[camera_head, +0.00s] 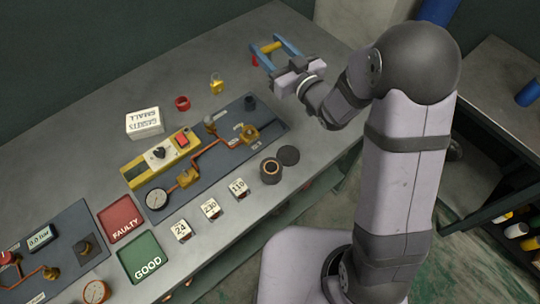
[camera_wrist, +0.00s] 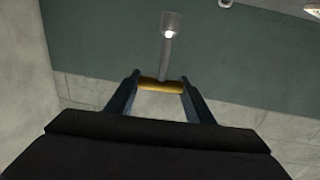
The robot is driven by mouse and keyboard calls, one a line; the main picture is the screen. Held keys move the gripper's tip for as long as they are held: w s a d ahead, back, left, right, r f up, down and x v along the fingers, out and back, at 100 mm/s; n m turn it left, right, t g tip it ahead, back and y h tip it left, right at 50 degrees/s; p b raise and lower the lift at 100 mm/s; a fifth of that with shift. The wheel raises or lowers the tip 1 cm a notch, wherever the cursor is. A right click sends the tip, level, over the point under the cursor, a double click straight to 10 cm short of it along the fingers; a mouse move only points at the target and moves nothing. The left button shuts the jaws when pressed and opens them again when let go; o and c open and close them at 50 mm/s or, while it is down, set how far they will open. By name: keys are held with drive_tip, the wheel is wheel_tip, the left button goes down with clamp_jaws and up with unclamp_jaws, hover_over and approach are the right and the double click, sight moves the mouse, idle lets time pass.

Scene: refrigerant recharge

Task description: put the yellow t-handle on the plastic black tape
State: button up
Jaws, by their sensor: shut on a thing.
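My gripper (camera_head: 270,46) has two blue fingers and is above the far end of the bench. It is shut on the yellow t-handle (camera_head: 270,47), gripping its yellow crossbar. In the wrist view the crossbar (camera_wrist: 161,85) sits between the fingertips (camera_wrist: 160,84), and a grey shaft runs from it to a wider socket-like end. A dark roll with a brown core (camera_head: 271,170), which looks like the black tape, stands on the bench near its front edge, well apart from my gripper.
A flat black disc (camera_head: 288,155) lies beside the roll. A dark panel with pipes and a gauge (camera_head: 157,199) fills the middle of the bench. A yellow padlock (camera_head: 216,84), a red ring (camera_head: 182,103), a white box (camera_head: 145,122) and numbered blocks (camera_head: 210,208) stand around it.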

drive_tip(key=d+r+m+t+h+p, duration=0.15)
drive_tip(key=d+p, duration=0.25)
drive_tip(key=d, duration=0.9)
drive_tip(key=s+a+n+g+y, duration=0.2)
drive_tip(key=s+a+n+g, duration=0.1)
drive_tip(key=s, duration=0.5)
drive_tip(key=s+a+n+g+y, duration=0.3)
drive_tip(key=s+a+n+g, duration=0.1)
drive_tip(key=s+g, duration=0.3)
drive_tip(key=s+a+r+n+g+y, duration=0.1)
drive_tip(key=s+a+n+g+y, duration=0.2)
drive_tip(key=s, duration=0.6)
drive_tip(key=n+g, duration=0.2)
drive_tip(key=shift+s+a+g+p, duration=0.2)
drive_tip(key=shift+s+g+p, duration=0.1)
drive_tip(key=shift+s+g, duration=0.1)
wheel_tip(320, 180, down, 6)
drive_tip(key=shift+f+y, duration=0.2)
drive_tip(key=shift+y, duration=0.05)
drive_tip(key=shift+f+p, duration=0.35)
drive_tip(key=shift+f, duration=1.4)
drive_tip(key=shift+f, duration=0.15)
